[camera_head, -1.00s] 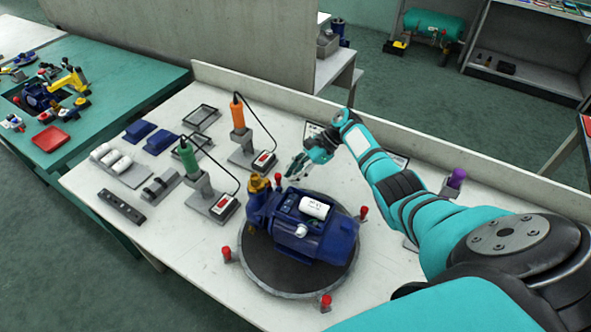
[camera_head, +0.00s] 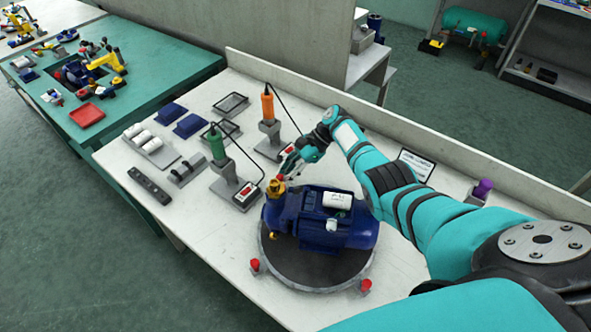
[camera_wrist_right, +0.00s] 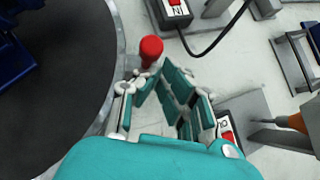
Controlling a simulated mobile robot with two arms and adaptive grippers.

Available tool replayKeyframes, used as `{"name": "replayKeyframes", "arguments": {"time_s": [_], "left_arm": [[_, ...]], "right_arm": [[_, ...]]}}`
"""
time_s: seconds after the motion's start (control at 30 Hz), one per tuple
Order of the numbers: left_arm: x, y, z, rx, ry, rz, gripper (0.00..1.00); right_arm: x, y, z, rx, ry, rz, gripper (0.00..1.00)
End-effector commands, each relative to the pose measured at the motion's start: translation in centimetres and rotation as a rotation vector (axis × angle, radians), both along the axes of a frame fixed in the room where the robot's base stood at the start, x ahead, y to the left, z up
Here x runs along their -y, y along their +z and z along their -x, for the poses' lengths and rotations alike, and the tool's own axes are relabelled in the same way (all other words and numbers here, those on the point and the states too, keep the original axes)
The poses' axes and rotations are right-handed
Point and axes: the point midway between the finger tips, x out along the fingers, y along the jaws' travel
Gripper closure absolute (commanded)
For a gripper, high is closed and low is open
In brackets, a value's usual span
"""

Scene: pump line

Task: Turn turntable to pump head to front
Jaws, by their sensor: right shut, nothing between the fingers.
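The round dark turntable (camera_head: 300,272) sits on the white bench and carries the blue pump (camera_head: 330,222). The brass-yellow pump head (camera_head: 276,190) is at the pump's left end. Red-capped pegs stand around the rim: a left front one (camera_head: 254,265), a right front one (camera_head: 365,285) and a back one (camera_head: 280,178). My right gripper (camera_head: 287,165) is shut and empty, right beside the back peg. In the right wrist view the back peg's red cap (camera_wrist_right: 151,48) is just past the fingers (camera_wrist_right: 165,72); contact is unclear. My left gripper is out of view.
Green (camera_head: 217,145) and orange (camera_head: 268,105) tools stand in holders behind and left of the turntable, with cables. Trays and blue parts (camera_head: 190,125) lie farther left. My right arm covers the bench's right side. A purple-topped item (camera_head: 482,188) stands at right.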

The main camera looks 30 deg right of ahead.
Motion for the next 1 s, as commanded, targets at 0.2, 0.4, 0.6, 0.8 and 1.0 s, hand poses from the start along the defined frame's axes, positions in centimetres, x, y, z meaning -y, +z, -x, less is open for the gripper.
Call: {"name": "replayKeyframes", "arguments": {"time_s": [0.2,0.4,0.6,0.8,1.0], "left_arm": [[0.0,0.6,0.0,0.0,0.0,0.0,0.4],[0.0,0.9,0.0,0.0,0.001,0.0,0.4],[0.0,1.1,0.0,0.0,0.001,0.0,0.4],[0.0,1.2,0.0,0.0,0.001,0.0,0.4],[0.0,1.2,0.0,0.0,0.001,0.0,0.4]], "right_arm": [[-1.9,0.1,0.0,-0.003,0.092,0.0,1.0],[-3.2,0.0,0.1,0.0,0.089,0.0,1.0],[-3.9,0.0,0.2,-0.001,0.087,0.001,1.0],[-4.3,0.0,0.2,0.0,0.086,0.001,1.0],[-4.3,0.0,0.2,0.0,0.086,0.001,1.0]]}}
